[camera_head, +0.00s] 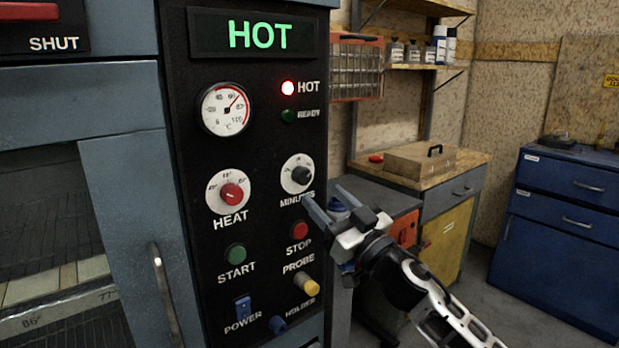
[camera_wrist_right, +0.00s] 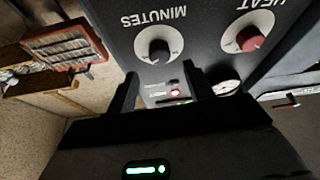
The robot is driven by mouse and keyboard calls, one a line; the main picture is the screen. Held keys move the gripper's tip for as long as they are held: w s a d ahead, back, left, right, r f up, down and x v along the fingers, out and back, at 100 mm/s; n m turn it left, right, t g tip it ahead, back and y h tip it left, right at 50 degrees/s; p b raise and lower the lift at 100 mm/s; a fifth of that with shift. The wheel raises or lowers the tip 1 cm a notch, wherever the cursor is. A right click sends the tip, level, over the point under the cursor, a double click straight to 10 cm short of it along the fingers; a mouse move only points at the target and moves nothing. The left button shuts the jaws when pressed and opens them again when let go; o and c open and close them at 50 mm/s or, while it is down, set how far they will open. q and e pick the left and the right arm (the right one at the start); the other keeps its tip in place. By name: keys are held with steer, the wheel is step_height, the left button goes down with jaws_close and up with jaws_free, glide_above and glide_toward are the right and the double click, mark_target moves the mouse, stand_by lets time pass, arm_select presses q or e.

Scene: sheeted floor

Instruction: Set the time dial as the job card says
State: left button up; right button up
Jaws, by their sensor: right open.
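The time dial, marked MINUTES (camera_head: 297,174), is a dark knob on a white round scale on the black panel. It also shows in the right wrist view (camera_wrist_right: 159,50), just beyond the fingertips. My right gripper (camera_head: 322,207) is open and empty, below and to the right of the dial, apart from it. In the right wrist view its two fingers (camera_wrist_right: 160,88) stand apart with the dial ahead between them. The dial's exact setting is too small to read. No job card can be made out. My left gripper is not in view.
The panel has a red HEAT knob (camera_head: 232,194), a gauge (camera_head: 224,109), a green START button (camera_head: 236,254), a red STOP button (camera_head: 300,231) and a yellow PROBE plug (camera_head: 307,284). The display (camera_head: 258,35) reads HOT and the red HOT lamp (camera_head: 288,88) is lit. A workbench (camera_head: 470,165) stands behind.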

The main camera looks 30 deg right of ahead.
mark_target(306, 179)
steer(key=p+x, duration=0.1)
steer(key=x, duration=0.4)
steer(key=shift+w+r, duration=0.1)
steer(key=shift+w, duration=0.25)
steer(key=c, duration=1)
